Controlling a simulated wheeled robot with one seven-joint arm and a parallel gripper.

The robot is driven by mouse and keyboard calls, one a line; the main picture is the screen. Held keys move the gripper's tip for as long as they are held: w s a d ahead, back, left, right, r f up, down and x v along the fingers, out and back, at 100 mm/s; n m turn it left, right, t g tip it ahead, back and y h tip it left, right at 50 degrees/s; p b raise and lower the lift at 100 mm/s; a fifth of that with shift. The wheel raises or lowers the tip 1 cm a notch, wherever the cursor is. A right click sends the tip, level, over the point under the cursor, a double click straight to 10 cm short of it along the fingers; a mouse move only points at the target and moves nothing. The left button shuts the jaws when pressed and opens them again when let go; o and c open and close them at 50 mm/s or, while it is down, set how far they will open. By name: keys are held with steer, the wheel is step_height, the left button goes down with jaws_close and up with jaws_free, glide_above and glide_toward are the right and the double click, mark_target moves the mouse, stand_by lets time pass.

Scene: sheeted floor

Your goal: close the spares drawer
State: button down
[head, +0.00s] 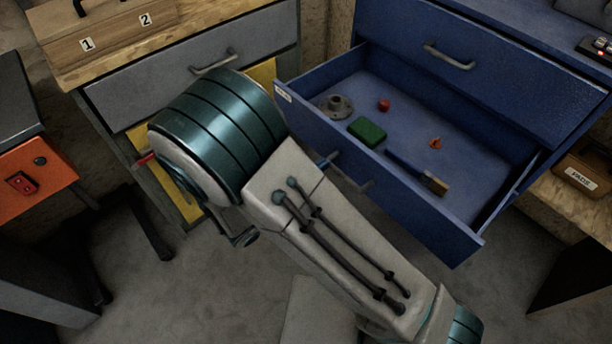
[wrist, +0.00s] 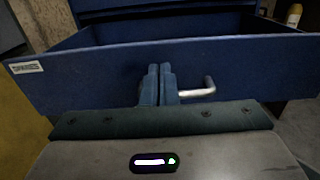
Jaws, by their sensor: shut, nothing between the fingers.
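The spares drawer (head: 395,195) is blue and stands pulled out of the blue cabinet in the head view. Inside it lie a green block (head: 367,131), a grey flanged part (head: 336,107), a red piece (head: 384,105), a small orange piece (head: 435,143) and a brush-like tool (head: 435,184). In the wrist view the drawer front (wrist: 90,78) carries a SPARES label (wrist: 26,67) and a metal handle (wrist: 200,91). My gripper (wrist: 160,72) is shut and empty, in front of the drawer front just left of the handle. I cannot tell whether it touches.
A closed blue drawer (head: 490,85) sits above the open one. A grey drawer (head: 185,75) under a wooden top is at the left, with an orange unit (head: 35,170) beyond. A box labelled PADS (head: 580,180) stands at the right. Bare floor (head: 240,285) shows below.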

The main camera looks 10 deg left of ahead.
mark_target(352, 143)
steer(key=b+x, duration=0.1)
steer(key=x, duration=0.7)
